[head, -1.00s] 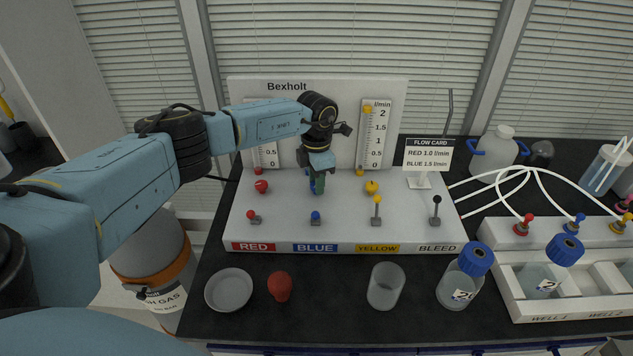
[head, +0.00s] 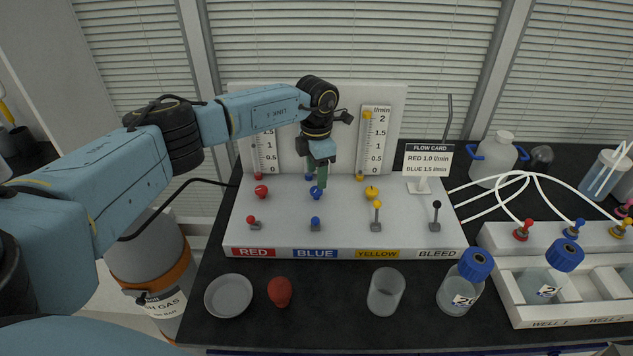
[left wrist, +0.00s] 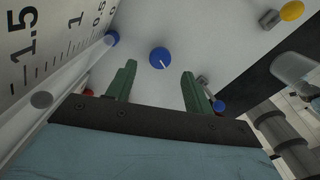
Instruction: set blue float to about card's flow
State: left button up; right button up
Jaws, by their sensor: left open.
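The flow card (head: 428,160) reads RED 1.0 l/min and BLUE 1.5 l/min. The blue knob (head: 316,193) sits on the white panel behind the BLUE label. It shows in the left wrist view (left wrist: 159,58) with a white pointer line. My left gripper (head: 321,184) is above the knob. In the left wrist view its green fingers (left wrist: 159,70) are open, apart from the knob on either side. The blue scale (left wrist: 62,40) shows at the left there, with a blue fitting (left wrist: 112,38) at its foot. My arm hides most of this gauge in the head view; I cannot make out its float.
A red knob (head: 261,191) and a yellow knob (head: 372,192) flank the blue one. Small levers stand in front, including a blue one (head: 315,222) and the bleed lever (head: 436,214). A dish (head: 228,296), a beaker (head: 385,292) and a bottle (head: 465,285) stand at the front.

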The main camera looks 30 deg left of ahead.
aim_at(316, 189)
pick_arm(q)
notch_tip(316, 189, up, 9)
jog(key=shift+f, duration=0.2)
dwell(0.6)
